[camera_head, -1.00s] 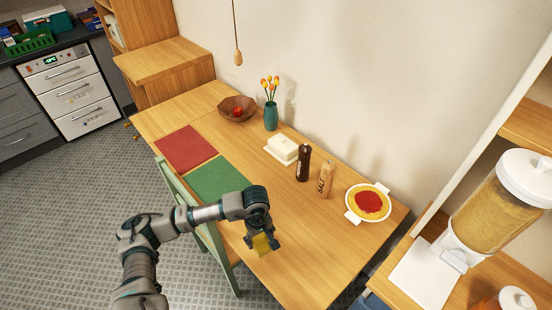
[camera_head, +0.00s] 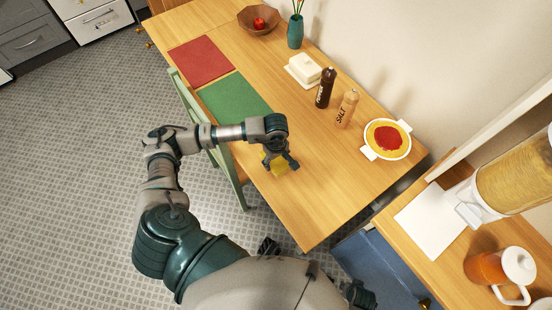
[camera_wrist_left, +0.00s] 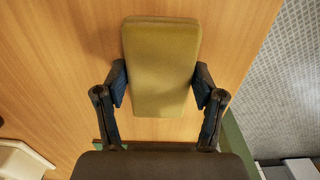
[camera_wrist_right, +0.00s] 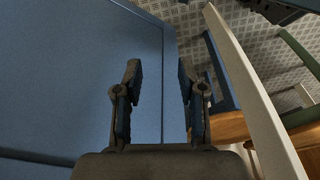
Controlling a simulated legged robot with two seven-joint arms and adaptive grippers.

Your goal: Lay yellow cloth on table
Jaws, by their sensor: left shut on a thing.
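The yellow cloth (camera_wrist_left: 160,65) is a folded, rectangular piece between the two fingers of my left gripper (camera_wrist_left: 160,90) in the left wrist view. The gripper is shut on it. In the head view my left gripper (camera_head: 281,163) holds the cloth (camera_head: 277,166) over the near edge area of the wooden table (camera_head: 320,195), beside the green mat. I cannot tell whether the cloth touches the tabletop. My right gripper (camera_wrist_right: 160,85) is open and empty in the right wrist view, in front of a blue panel.
On the table are a red mat (camera_head: 201,61), a green mat (camera_head: 236,97), a butter dish (camera_head: 303,71), pepper (camera_head: 325,88) and salt (camera_head: 347,108) mills and a dish with red sauce (camera_head: 388,139). A green chair (camera_head: 228,165) stands at the near edge. The table's right front is clear.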

